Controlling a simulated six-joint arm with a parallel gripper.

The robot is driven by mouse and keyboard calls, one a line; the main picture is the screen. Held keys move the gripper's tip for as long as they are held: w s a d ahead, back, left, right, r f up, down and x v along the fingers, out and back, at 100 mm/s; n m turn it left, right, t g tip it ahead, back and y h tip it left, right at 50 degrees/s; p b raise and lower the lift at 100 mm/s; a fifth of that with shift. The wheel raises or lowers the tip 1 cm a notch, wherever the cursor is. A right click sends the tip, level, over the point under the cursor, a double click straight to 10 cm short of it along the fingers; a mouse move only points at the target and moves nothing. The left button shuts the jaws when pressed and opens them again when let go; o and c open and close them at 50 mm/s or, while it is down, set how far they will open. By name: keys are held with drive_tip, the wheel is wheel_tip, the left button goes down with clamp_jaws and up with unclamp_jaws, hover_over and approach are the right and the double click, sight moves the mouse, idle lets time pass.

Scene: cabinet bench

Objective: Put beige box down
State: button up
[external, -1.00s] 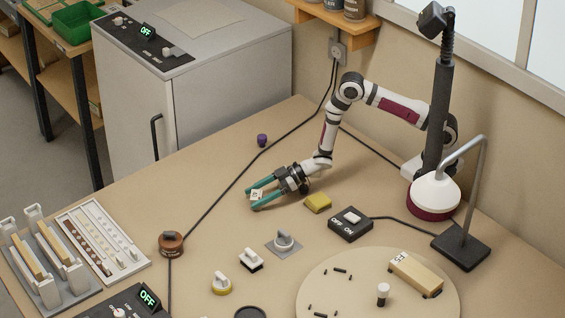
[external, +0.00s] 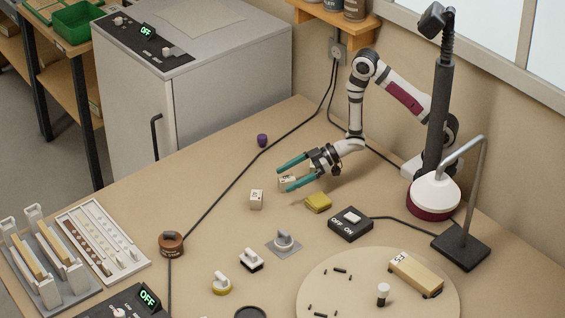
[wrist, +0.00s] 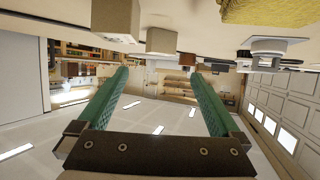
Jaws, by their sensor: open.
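A small beige box (external: 256,199) stands upright on the table with dark marks on its face. A second small light box (external: 287,181) shows between or behind my fingers in the external view. The wrist view shows two boxes at its top, one nearer (wrist: 115,18) and one smaller and farther (wrist: 162,41), both outside the jaws. My gripper (external: 280,179) is open, with its green fingers pointing left, just right of the first box and apart from it. In the wrist view nothing sits between the fingers (wrist: 158,75).
A yellow sponge-like block (external: 318,203) lies close below my gripper. A purple piece (external: 262,140) lies behind. A cable (external: 222,190) crosses the table. Open table lies left of the first box.

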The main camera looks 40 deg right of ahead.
drive_tip(key=shift+s+d+r, duration=0.15)
drive_tip(key=shift+d+r, duration=0.05)
drive_tip(key=shift+d, duration=0.15)
drive_tip(key=w+d+r+m+t+h, duration=0.1)
drive_tip(key=w+d+r+m+h, duration=0.15)
drive_tip(key=d, duration=0.45)
drive_tip(key=w+d+r+m+h, duration=0.2)
drive_tip(key=d+r+m+h, duration=0.15)
drive_tip(key=d, duration=0.25)
drive_tip(key=w+d+r+m+t+h, duration=0.1)
drive_tip(key=w+d+r+m+h, duration=0.2)
drive_tip(key=d, duration=0.4)
drive_tip(key=s+d+r+m+g+h, duration=0.3)
drive_tip(key=s+d+m+g, duration=0.15)
drive_tip(key=s+d, duration=0.6)
drive_tip(key=s+a+r+m+g, duration=0.1)
drive_tip(key=s+r+m, duration=0.1)
drive_tip(key=s, duration=0.6)
drive_tip(key=s+a+r+m+g+y, duration=0.1)
drive_tip(key=s+r+m+g, duration=0.1)
drive_tip(key=s, duration=0.6)
drive_tip(key=shift+a+m, duration=0.4)
drive_tip(key=shift+m, duration=0.35)
